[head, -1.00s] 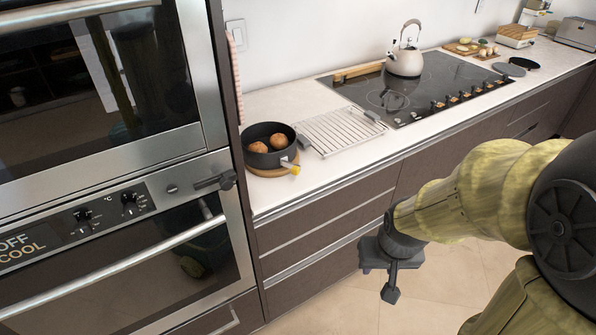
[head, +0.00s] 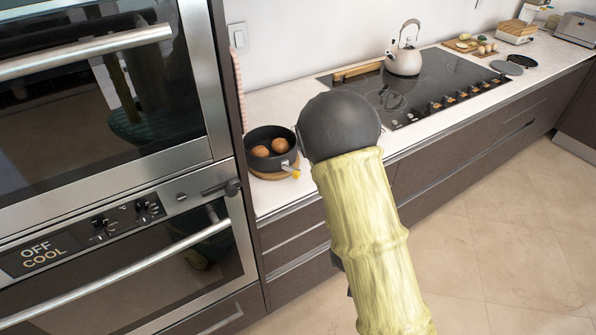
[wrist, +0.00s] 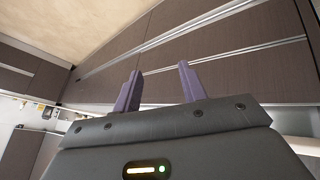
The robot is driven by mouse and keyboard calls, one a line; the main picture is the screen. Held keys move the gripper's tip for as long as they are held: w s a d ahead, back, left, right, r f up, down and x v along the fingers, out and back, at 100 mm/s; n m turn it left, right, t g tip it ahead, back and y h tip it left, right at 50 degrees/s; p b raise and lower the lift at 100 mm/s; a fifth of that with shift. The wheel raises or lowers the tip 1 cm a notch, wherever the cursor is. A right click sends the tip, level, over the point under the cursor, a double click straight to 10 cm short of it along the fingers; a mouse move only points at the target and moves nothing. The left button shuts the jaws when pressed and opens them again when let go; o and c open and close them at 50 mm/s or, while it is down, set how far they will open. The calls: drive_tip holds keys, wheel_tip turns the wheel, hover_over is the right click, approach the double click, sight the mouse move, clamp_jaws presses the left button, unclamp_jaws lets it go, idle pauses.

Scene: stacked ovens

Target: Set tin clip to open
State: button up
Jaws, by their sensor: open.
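The round dark tin (head: 268,149) sits on a round wooden board (head: 268,174) on the counter beside the ovens, with brown round items in it. Its clip (head: 289,168) is a light metal piece with a yellow tip, on the tin's front right side. I cannot tell the clip's exact setting. My gripper (wrist: 159,72) shows in the wrist view with two purple fingers apart and nothing between them. It faces the dark drawer fronts, away from the tin. In the head view my arm hides most of it.
The stacked ovens (head: 120,225) stand at the left; the lower one has a dark lever (head: 222,187) and reads OFF COOL. A kettle (head: 403,62) stands on the black cooktop (head: 450,85). My arm hides the counter right of the tin. Floor (head: 500,240) is clear at right.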

drive_tip(key=a+r+n+t+y+p, duration=0.8)
drive_tip(key=a+r+n+t, duration=0.2)
drive_tip(key=n, duration=1)
drive_tip(key=shift+w+y, duration=0.2)
drive_tip(key=shift+y, duration=0.2)
drive_tip(key=shift+w+f, duration=0.15)
drive_tip(key=b, duration=0.2)
approach(297, 178)
drive_tip(key=p+x, duration=0.2)
drive_tip(key=x, duration=0.7)
drive_tip(key=shift+w+p, duration=0.25)
drive_tip(key=shift+p, duration=0.1)
